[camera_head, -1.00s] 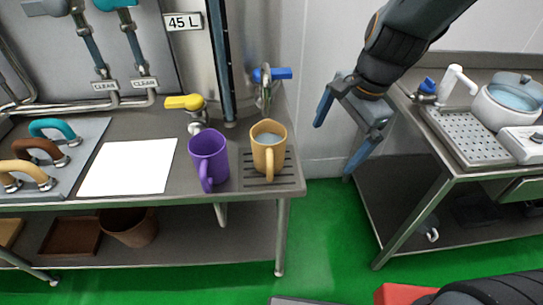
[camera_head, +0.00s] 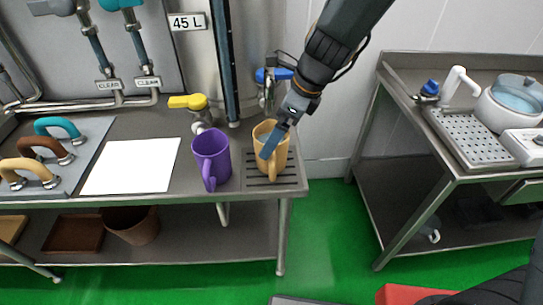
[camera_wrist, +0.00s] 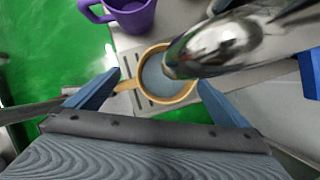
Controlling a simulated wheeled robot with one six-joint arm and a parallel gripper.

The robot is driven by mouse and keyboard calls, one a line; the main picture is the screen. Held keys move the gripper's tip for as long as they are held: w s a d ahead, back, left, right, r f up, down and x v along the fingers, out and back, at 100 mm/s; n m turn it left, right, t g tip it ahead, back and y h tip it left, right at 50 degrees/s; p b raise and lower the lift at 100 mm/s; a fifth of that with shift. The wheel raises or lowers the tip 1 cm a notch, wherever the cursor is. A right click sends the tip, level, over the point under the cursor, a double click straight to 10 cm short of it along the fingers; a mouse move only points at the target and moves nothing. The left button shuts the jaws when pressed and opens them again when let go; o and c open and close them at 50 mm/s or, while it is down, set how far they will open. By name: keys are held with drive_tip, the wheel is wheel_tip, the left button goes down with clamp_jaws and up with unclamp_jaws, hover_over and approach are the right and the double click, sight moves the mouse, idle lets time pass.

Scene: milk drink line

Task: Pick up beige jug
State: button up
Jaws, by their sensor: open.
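The beige jug (camera_head: 273,153) stands upright on the slotted drain grate (camera_head: 258,183) at the right end of the left counter. In the wrist view the jug (camera_wrist: 146,94) lies between my two spread fingers, its handle pointing left, with grey-blue contents inside. My gripper (camera_head: 270,149) is open and empty, above and in front of the jug in the head view, hiding part of it. In the wrist view my gripper (camera_wrist: 150,98) has a finger on each side of the jug. I cannot tell whether either finger touches it.
A purple jug (camera_head: 211,158) stands close left of the beige one. A metal tap with a blue lever (camera_head: 273,75) is behind the jug; a shiny spout (camera_wrist: 215,45) overhangs it in the wrist view. White paper (camera_head: 131,166) lies further left.

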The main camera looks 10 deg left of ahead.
drive_tip(key=x, duration=0.3)
drive_tip(key=shift+d, duration=0.1)
drive_tip(key=shift+r, duration=0.1)
drive_tip(key=c, duration=2.3)
